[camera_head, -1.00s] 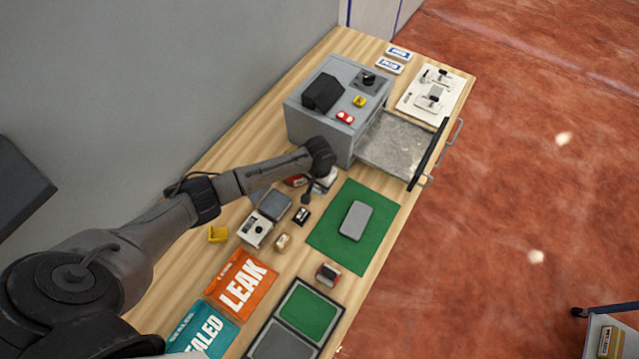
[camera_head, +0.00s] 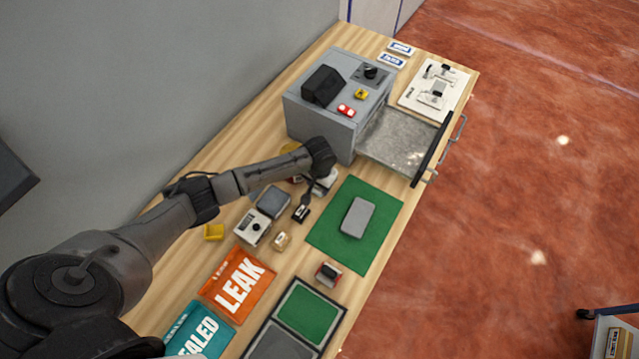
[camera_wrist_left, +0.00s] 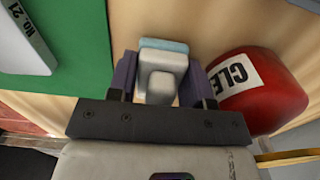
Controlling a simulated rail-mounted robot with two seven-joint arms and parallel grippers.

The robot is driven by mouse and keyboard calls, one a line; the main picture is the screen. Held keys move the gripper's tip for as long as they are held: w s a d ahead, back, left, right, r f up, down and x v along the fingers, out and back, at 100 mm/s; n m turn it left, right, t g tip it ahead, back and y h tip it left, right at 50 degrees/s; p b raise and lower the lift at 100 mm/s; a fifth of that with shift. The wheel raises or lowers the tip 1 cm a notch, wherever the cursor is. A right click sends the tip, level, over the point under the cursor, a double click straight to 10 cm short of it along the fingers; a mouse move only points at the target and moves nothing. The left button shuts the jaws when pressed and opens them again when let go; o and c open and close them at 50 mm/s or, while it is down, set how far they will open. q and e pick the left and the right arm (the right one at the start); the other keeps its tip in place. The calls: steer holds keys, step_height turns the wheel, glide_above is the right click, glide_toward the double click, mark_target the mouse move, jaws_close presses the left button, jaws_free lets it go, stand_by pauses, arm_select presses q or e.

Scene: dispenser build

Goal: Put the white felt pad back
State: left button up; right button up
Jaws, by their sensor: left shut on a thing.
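My left gripper (camera_wrist_left: 160,85) is shut on a small white block with a pale blue layer at its far end, which looks like the white felt pad (camera_wrist_left: 160,62). Its two dark purple fingers stand on either side of the block. In the head view the left gripper (camera_head: 322,184) is low over the bench between the grey cabinet and the green mat, mostly hidden by my wrist. I cannot tell whether the pad touches the wood. My right gripper is not in view.
A red container (camera_wrist_left: 262,88) lettered "CLE" is close beside the right finger. The green mat (camera_head: 378,205) bears a grey block (camera_head: 358,217). The grey cabinet (camera_head: 325,125) has its drawer (camera_head: 395,140) pulled out. Small parts crowd the bench left of the mat.

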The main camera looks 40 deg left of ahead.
arm_select(q)
steer(key=shift+f, duration=0.25)
steer(key=shift+f, duration=0.35)
steer(key=o, duration=1.3)
steer(key=shift+o, duration=0.4)
steer(key=shift+r, duration=0.1)
steer(key=shift+r+p, duration=2.2)
steer(key=shift+p, duration=0.35)
steer(key=shift+r+p, duration=0.6)
steer(key=shift+p, duration=0.15)
steer(key=shift+r+p, duration=1.15)
steer(key=shift+p, duration=0.2)
